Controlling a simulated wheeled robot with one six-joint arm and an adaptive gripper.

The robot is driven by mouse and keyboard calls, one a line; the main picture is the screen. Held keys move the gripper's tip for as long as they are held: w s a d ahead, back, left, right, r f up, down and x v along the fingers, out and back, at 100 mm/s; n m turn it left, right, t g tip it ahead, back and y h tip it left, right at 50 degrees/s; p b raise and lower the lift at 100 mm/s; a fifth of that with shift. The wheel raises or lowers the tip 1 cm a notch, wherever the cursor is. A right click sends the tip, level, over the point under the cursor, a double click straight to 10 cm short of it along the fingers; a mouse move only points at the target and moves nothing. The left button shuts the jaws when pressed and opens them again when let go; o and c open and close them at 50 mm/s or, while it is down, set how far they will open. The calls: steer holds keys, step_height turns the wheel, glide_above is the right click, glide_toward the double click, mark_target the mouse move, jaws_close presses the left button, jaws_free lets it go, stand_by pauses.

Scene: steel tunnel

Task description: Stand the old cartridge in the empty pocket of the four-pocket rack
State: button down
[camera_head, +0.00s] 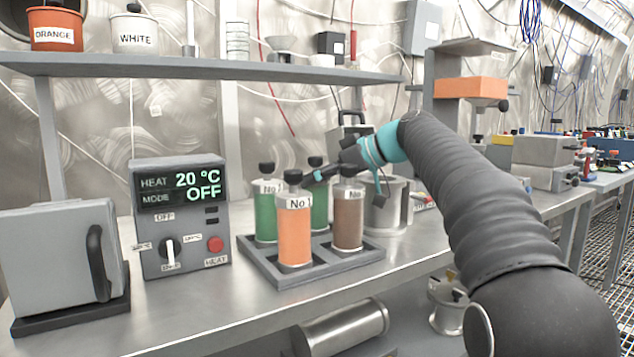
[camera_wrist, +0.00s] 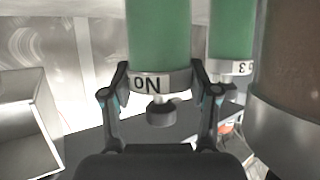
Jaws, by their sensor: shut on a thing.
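The dark four-pocket rack (camera_head: 330,272) stands on the bench. An orange cartridge (camera_head: 294,236) is in its front pocket, a green one (camera_head: 265,218) in the left pocket and a brown one (camera_head: 348,222) in the right. My gripper (camera_head: 318,175) reaches in from the right, shut on the collar of another green cartridge (camera_wrist: 158,35), upright at the back pocket (camera_head: 319,208). Its lower end is hidden in the head view, so I cannot tell whether it is seated. The wrist view is upside down, with the other green cartridge (camera_wrist: 232,30) and the brown one (camera_wrist: 285,120) beside it.
A heater box (camera_head: 181,215) reading 20 °C, OFF, and a grey box (camera_head: 60,260) with a black handle stand left. A steel pot (camera_head: 388,208) is close behind the brown cartridge. A shelf (camera_head: 200,68) runs above. The bench front is clear.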

steer(key=shift+f, duration=0.15)
steer(key=c, duration=0.6)
jaws_free()
steer(key=shift+d+r, duration=0.15)
steer(key=shift+r, duration=0.15)
steer(key=p+v, duration=0.1)
steer(key=v, duration=1)
steer(key=shift+s+d, duration=0.25)
steer(key=shift+d, duration=0.1)
